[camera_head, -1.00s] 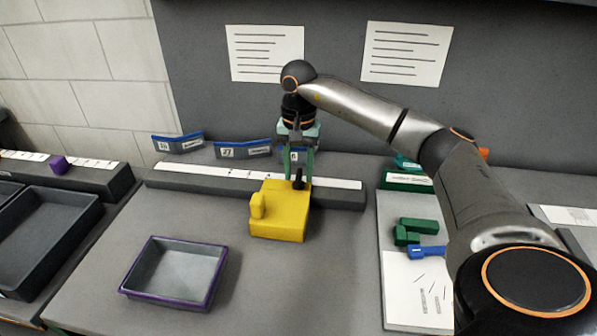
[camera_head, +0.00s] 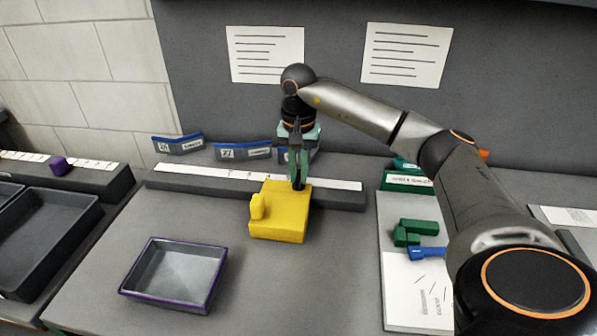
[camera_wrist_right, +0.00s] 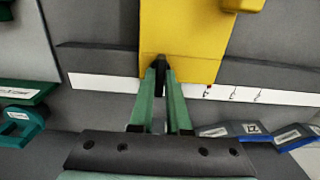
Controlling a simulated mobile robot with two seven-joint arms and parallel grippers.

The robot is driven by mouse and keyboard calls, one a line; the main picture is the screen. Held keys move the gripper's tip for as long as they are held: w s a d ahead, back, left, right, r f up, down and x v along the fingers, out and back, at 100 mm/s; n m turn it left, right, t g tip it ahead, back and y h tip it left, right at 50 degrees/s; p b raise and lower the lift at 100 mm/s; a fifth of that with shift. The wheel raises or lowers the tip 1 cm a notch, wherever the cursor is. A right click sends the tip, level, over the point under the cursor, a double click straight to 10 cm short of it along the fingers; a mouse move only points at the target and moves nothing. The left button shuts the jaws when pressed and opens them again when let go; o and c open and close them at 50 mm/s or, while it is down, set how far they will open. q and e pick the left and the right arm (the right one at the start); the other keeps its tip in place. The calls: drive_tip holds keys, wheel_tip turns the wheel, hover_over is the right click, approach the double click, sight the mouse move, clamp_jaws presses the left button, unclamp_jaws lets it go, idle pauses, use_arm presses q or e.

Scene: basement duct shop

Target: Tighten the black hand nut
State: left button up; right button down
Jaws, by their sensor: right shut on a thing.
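The black hand nut (camera_head: 299,185) stands at the back right of the yellow block (camera_head: 276,229) on the bench. It also shows in the right wrist view (camera_wrist_right: 160,66), between the fingertips at the edge of the yellow block (camera_wrist_right: 186,35). My right gripper (camera_head: 299,178) points down over the nut, and its green fingers are shut on it. The fingers hide part of the nut, and I cannot tell how far it is turned. My left gripper is not in view.
A purple-rimmed grey tray (camera_head: 174,299) stands at the front left. A grey rail with a white strip (camera_head: 222,176) runs behind the block. Blue-edged label holders (camera_head: 241,151) stand behind it. Green pieces (camera_head: 408,236) and a blue piece (camera_head: 426,253) lie at the right.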

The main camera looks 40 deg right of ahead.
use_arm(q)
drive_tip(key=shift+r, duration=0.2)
use_arm(e)
drive_tip(key=shift+r+m, duration=0.1)
drive_tip(key=shift+m, duration=0.2)
drive_tip(key=shift+p, duration=0.4)
drive_tip(key=m+p, duration=0.1)
drive_tip(key=m, duration=0.1)
drive_tip(key=shift+r+m, duration=0.1)
drive_tip(key=shift+m, duration=0.2)
drive_tip(key=shift+m+p, duration=0.6)
drive_tip(key=shift+m, duration=0.8)
drive_tip(key=m+p, duration=0.2)
drive_tip(key=m, duration=0.4)
drive_tip(key=shift+p, duration=0.4)
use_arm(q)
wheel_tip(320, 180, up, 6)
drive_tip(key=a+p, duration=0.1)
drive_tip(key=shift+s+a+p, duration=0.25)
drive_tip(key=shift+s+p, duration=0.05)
use_arm(e)
drive_tip(key=m, duration=0.5)
drive_tip(key=shift+m, duration=0.4)
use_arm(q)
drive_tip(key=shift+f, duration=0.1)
use_arm(e)
drive_tip(key=shift+m, duration=0.3)
